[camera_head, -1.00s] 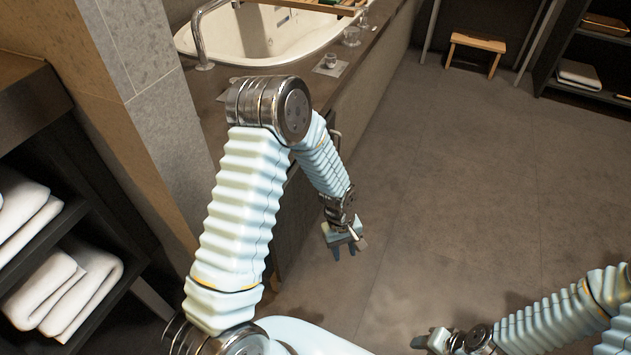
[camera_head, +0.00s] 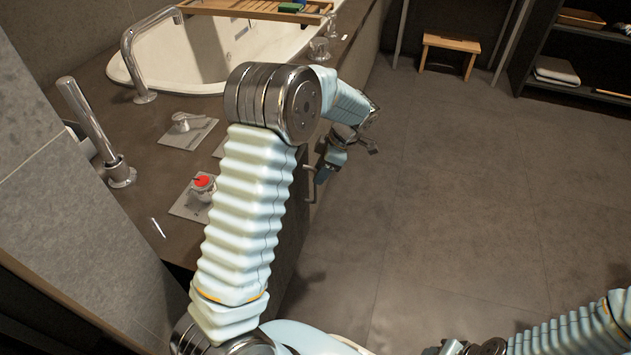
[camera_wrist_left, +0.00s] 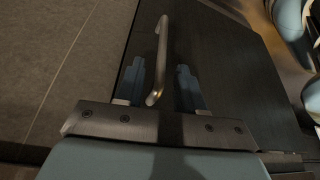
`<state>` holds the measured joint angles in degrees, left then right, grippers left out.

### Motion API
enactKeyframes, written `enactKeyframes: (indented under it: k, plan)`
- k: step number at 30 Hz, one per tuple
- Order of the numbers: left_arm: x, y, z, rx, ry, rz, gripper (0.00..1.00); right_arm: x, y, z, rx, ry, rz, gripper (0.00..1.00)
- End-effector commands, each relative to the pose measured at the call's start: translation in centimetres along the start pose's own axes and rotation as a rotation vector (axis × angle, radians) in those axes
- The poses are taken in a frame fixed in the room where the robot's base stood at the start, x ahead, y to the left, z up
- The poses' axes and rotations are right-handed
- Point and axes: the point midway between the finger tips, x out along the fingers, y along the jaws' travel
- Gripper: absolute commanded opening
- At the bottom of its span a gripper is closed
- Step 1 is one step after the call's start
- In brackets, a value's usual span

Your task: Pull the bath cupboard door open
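The bath cupboard door (camera_wrist_left: 235,65) is a dark panel that fills the middle and right of the left wrist view. Its metal bar handle (camera_wrist_left: 163,45) runs along it and also shows in the head view (camera_head: 310,186), under the counter. My left gripper (camera_wrist_left: 159,82) is open, with the near end of the handle between its two blue fingers and a gap on each side. In the head view this gripper (camera_head: 331,163) is close to the handle, partly hidden by my wrist. My right gripper (camera_head: 440,348) is cut off at the bottom edge, so its fingers are unclear.
A bathtub (camera_head: 165,55) is set into the dark counter (camera_head: 150,215), with taps (camera_head: 95,125) and a red-topped fitting (camera_head: 203,184) on it. A wooden stool (camera_head: 450,48) and dark shelves (camera_head: 585,60) stand far right. The floor (camera_head: 450,200) between is clear.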

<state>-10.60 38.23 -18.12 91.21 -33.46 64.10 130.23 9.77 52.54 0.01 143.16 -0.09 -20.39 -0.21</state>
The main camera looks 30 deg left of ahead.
Motion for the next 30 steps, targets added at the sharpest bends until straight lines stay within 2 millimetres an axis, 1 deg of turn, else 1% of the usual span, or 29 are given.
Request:
enactKeyframes:
  k: [1, 6, 11, 18, 20, 24, 26, 30]
  plan:
    - [1.2, -0.1, 0.0, 0.001, 0.002, -0.003, 0.38, 0.2, 0.1, 0.0, 0.000, 0.000, 0.000, 0.43]
    - [3.5, -0.1, 0.0, 0.001, 0.001, -0.003, 0.38, 0.4, 0.1, 0.0, 0.000, -0.001, -0.001, 0.43]
    - [4.3, 0.0, 0.0, 0.001, 0.000, 0.000, 0.38, 0.5, 0.1, 0.0, 0.000, -0.001, -0.001, 0.43]
    - [4.4, 0.0, 0.0, 0.001, 0.000, 0.000, 0.38, 0.4, 0.1, 0.0, -0.001, -0.001, -0.001, 0.43]
    - [4.4, 0.0, 0.0, 0.001, -0.001, 0.000, 0.30, 0.4, 0.1, 0.0, -0.001, -0.001, -0.001, 0.43]
    - [4.4, 0.0, 0.0, 0.002, -0.001, 0.000, 0.09, 0.4, 0.1, 0.0, -0.001, -0.001, -0.001, 0.43]
    - [4.4, 0.0, 0.0, 0.002, -0.001, 0.000, 0.00, 0.4, 0.1, 0.0, -0.001, -0.001, -0.001, 0.43]
    - [4.3, 0.0, 0.0, 0.002, -0.001, 0.000, 0.00, 0.4, 0.1, 0.0, -0.001, -0.001, -0.001, 0.43]
